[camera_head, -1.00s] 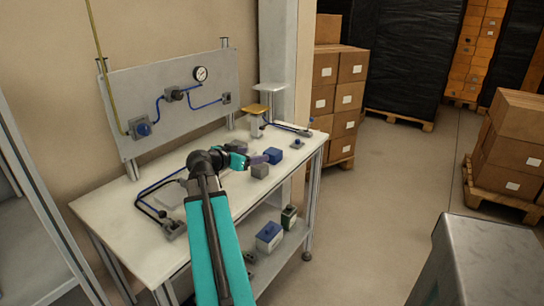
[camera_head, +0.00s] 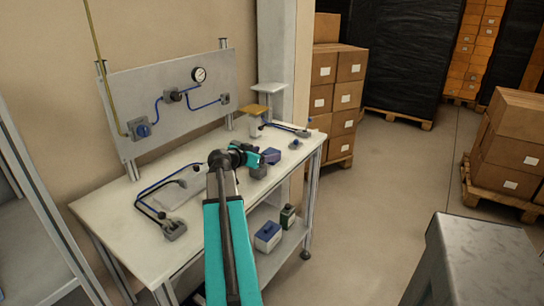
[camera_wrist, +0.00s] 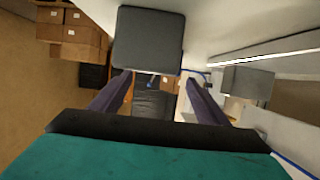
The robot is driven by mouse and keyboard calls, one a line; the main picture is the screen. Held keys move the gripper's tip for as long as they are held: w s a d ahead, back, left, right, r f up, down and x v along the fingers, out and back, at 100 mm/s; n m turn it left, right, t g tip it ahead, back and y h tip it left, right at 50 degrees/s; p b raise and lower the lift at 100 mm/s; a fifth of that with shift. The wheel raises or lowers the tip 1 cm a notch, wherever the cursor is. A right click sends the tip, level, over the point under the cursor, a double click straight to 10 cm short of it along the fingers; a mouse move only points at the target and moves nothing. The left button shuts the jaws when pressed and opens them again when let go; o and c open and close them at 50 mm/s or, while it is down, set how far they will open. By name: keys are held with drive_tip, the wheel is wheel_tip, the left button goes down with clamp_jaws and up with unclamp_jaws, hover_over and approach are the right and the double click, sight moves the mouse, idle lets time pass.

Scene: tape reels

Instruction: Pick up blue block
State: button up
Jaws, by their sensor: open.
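The blue block (camera_head: 271,154) stands on the white workbench in the head view, right at the end of my arm. My gripper (camera_head: 262,158) overlaps it in that view, so I cannot tell whether they touch. In the wrist view my gripper (camera_wrist: 158,79) is open, its two dark fingers apart. I cannot clearly make out the blue block in the wrist view. A large grey block (camera_wrist: 148,40) fills the upper middle there, close to the fingertips. In the head view a grey block (camera_head: 258,172) sits just below the gripper.
A small grey-blue part (camera_head: 295,144) lies near the right edge.

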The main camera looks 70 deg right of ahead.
sight(271, 151)
drive_tip(key=shift+d+f, duration=0.1)
drive_tip(key=shift+d, duration=0.15)
drive_tip(key=shift+s+d, duration=0.1)
drive_tip(key=shift+f+p+x, duration=0.2)
drive_tip(key=shift+p+x, duration=0.65)
drive_tip(key=shift+x, duration=1.65)
drive_tip(key=c, duration=1.3)
drive_tip(key=shift+r, duration=0.25)
